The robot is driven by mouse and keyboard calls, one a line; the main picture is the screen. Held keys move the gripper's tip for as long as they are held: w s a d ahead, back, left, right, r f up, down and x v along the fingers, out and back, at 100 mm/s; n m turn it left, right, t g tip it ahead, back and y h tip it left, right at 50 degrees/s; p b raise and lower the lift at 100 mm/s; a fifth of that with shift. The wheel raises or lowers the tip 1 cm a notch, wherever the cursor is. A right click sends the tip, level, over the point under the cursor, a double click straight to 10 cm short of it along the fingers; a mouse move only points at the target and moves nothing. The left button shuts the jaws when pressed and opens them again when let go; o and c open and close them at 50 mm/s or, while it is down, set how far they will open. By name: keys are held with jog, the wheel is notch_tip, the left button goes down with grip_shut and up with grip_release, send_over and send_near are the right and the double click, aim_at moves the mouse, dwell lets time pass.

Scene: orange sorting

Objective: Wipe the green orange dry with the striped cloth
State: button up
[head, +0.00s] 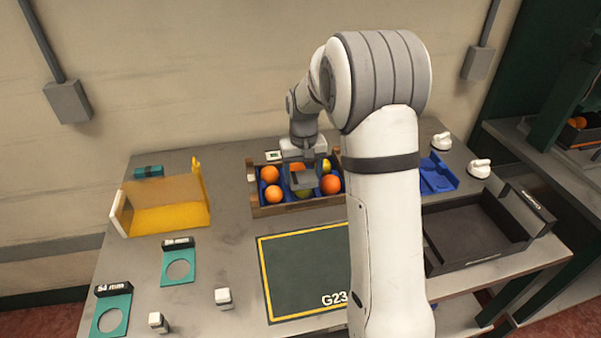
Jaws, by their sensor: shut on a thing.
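My gripper (303,180) points down into a wooden crate (297,205) at the back middle of the table. It is shut on the green orange (304,194), which shows low between and below the fingers in the crate's front row. The fingers and wrist hide most of this fruit, and I cannot tell whether it is lifted. I cannot make out a striped cloth in this view; my arm hides part of the table.
Other oranges (331,184) and a yellowish fruit (327,166) sit close around my gripper. A yellow see-through bin (165,207) stands left, teal ring gauges (164,270) front left. A dark mat (285,262) lies clear in front. A black tray (470,235) and blue holder (437,176) are right.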

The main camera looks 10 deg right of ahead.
jog(key=shift+s+d, duration=0.15)
jog(key=shift+d, duration=0.5)
jog(key=shift+a, duration=1.45)
jog(key=shift+d, duration=0.2)
